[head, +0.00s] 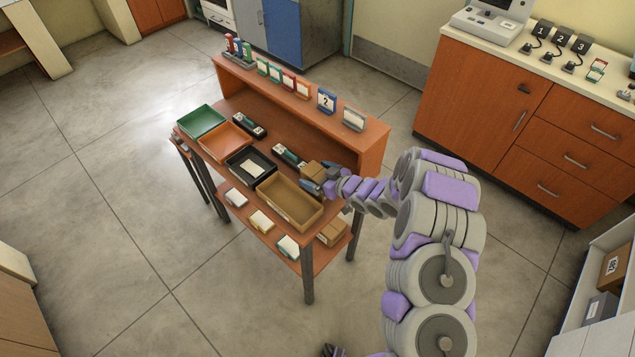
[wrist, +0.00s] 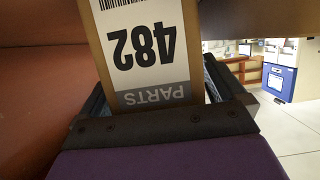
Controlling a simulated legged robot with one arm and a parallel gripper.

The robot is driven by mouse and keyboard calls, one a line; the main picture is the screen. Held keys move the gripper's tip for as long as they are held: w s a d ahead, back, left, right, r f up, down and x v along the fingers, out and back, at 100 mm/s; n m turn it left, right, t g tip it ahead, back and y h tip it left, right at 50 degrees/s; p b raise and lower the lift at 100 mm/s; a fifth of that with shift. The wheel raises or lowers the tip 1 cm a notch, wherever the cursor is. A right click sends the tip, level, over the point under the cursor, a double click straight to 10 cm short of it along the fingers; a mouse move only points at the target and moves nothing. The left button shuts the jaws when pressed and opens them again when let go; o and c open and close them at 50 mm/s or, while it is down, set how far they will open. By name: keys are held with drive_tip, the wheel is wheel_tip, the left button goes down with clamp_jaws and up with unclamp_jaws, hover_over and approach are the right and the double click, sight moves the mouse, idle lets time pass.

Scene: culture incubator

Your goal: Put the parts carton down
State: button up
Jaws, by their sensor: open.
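The parts carton (wrist: 148,88) fills the middle of the wrist view, its white label reading "482" and "PARTS" upside down. In the head view the small brown carton (head: 312,170) appears to rest on the workbench top near its right end, behind the tan tray. My gripper (head: 320,182) is at the carton, coming from the right. Its jaws are open, with one dark finger on each side of the carton in the wrist view (wrist: 160,90). I cannot tell whether either finger touches it. The carton's underside is hidden.
On the workbench (head: 240,101) stand a green tray (head: 200,121), an orange tray (head: 226,142), a black tray (head: 250,167) and an open tan tray (head: 290,201). A raised ledge (head: 375,136) with cards runs behind. Another carton (head: 332,232) sits on the lower shelf.

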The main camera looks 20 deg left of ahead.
drive_tip(key=shift+c, duration=0.3)
drive_tip(key=shift+r, duration=0.1)
drive_tip(key=c, duration=1.3)
